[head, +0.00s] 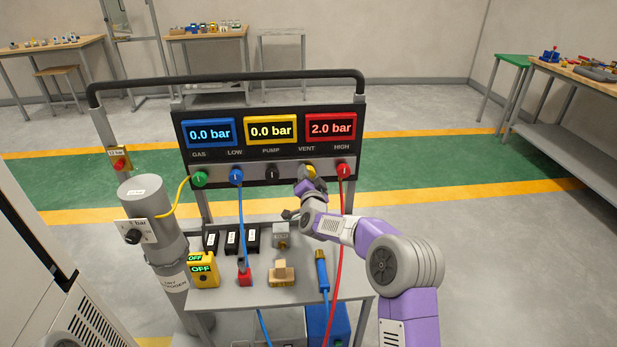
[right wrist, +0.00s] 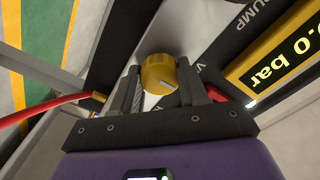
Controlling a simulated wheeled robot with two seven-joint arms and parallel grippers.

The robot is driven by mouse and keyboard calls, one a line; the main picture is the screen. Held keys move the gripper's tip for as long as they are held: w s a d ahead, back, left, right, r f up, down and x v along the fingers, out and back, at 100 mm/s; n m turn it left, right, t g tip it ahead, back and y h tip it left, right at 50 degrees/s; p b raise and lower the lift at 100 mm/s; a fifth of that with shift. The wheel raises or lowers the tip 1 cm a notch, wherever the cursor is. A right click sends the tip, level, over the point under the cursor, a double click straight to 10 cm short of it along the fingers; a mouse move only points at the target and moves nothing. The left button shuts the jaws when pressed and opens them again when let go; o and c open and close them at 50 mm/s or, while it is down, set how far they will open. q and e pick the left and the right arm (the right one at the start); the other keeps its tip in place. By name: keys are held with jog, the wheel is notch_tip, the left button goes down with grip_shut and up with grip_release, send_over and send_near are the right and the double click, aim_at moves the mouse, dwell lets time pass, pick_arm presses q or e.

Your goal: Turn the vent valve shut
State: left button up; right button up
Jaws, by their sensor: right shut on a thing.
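The vent valve is a yellow knob (head: 310,170) under the VENT label on the panel's lower strip, between the black PUMP knob (head: 272,174) and the red HIGH knob (head: 343,169). My right gripper (head: 309,181) reaches up to it from below and partly hides it. In the right wrist view the yellow knob (right wrist: 158,74) sits between the two grey fingers of my right gripper (right wrist: 160,88), which is shut on it. A white pointer line shows on the knob's face. My left gripper is not in view.
The displays read 0.0 bar on blue (head: 208,132), 0.0 bar on yellow (head: 271,129) and 2.0 bar on red (head: 331,128). A red hose (head: 337,235) hangs close right of my gripper; a blue hose (head: 241,220) hangs further left. The cart shelf (head: 225,297) below holds several fittings.

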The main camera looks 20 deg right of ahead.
jog(key=o, duration=1.1)
jog(key=shift+c, duration=0.2)
jog(key=p+v, duration=0.1)
jog(key=v, duration=0.6)
jog(key=shift+s, duration=0.25)
jog(key=shift+a, duration=0.1)
